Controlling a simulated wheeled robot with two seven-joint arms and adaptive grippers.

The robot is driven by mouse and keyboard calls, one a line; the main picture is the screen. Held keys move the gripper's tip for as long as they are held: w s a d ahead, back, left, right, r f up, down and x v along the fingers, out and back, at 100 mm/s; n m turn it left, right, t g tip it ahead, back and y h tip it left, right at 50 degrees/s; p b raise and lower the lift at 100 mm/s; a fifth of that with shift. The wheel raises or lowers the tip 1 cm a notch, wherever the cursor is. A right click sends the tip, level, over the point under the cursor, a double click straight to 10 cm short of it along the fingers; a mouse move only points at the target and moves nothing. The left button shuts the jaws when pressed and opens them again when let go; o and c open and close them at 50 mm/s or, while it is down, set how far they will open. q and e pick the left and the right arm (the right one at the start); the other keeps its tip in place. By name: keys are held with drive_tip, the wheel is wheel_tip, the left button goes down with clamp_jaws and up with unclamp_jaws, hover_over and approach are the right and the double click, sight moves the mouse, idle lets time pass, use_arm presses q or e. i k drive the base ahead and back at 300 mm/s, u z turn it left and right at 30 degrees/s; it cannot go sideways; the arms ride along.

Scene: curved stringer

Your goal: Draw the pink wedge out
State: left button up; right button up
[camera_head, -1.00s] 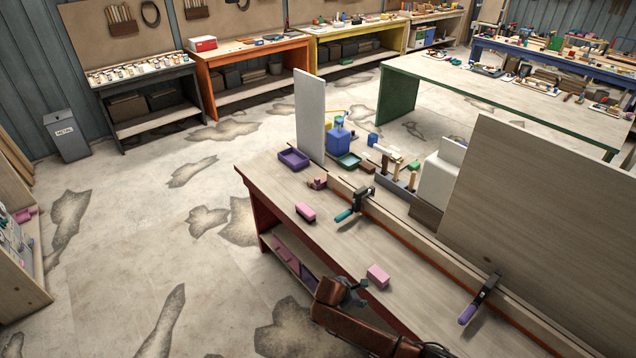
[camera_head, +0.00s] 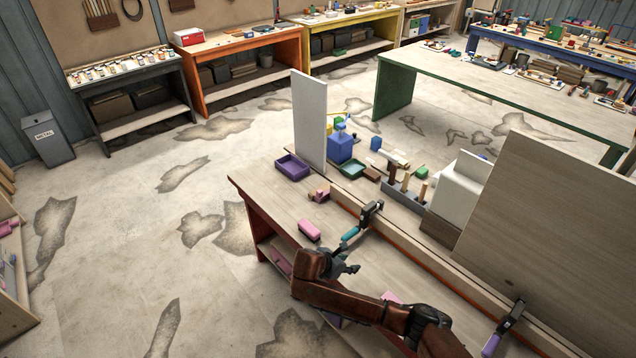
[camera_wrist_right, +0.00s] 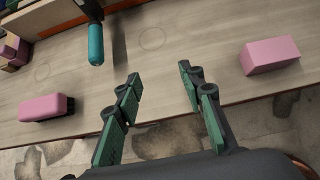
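Several pink things lie on the bench, and I cannot tell for sure which is the wedge. A small pink piece (camera_head: 320,195) sits against the long wooden strip near the purple tray; pinkish blocks (camera_wrist_right: 10,52) show at the left edge of the wrist view. A pink block with a dark underside (camera_head: 309,230) lies nearer the bench edge, at left in the wrist view (camera_wrist_right: 46,106). A plain pink block (camera_wrist_right: 270,56) lies at right there, and my arm partly hides it in the head view (camera_head: 392,297). My right gripper (camera_head: 348,268) is open and empty above the bench, between these two blocks.
A clamp with a teal handle (camera_head: 350,235) grips the strip beyond my gripper; a purple-handled clamp (camera_head: 491,343) is further right. A purple tray (camera_head: 292,168), an upright white panel (camera_head: 309,120) and a large board (camera_head: 535,230) stand around the strip.

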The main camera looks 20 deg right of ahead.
sight(321, 196)
drive_tip(key=i, duration=1.35)
drive_tip(key=u, duration=0.05)
